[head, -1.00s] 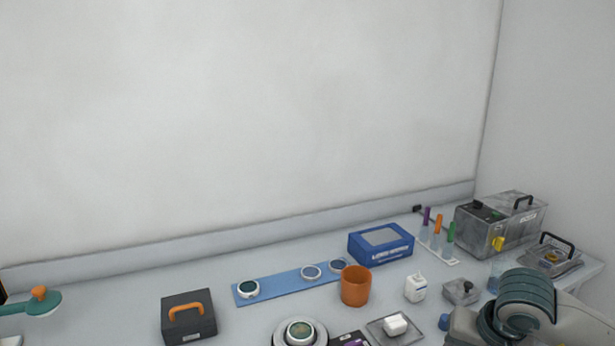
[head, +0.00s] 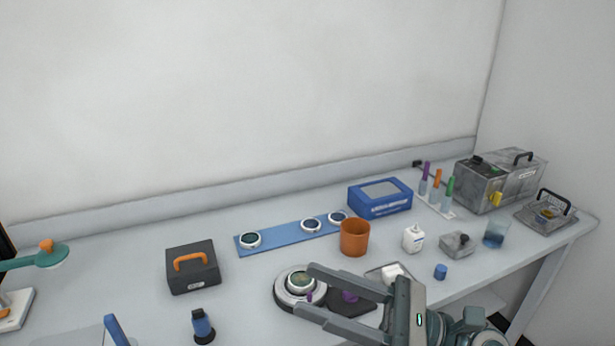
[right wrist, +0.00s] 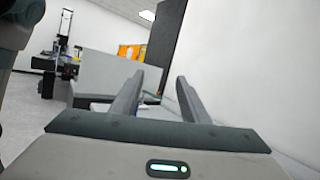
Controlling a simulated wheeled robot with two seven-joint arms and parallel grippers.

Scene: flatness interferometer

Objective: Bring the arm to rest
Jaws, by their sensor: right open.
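My right gripper (head: 305,288) comes in from the lower right of the head view, its fingers pointing left over the front of the bench. It is open and nothing shows between its fingers. The fingers also show in the right wrist view (right wrist: 155,85), spread apart with the room behind them. The fingers pass in front of a round grey stand with a greenish lens (head: 300,281) and a dark plate with a purple piece (head: 350,296), and partly hide both. I cannot tell how high above them the gripper is. My left gripper is not in view.
An orange cup (head: 355,238), a white bottle (head: 413,239) and a blue strip with lenses (head: 280,237) stand behind my gripper. A black case (head: 193,271) is at left. A blue box (head: 380,197) and a grey metal bath (head: 500,182) stand farther back.

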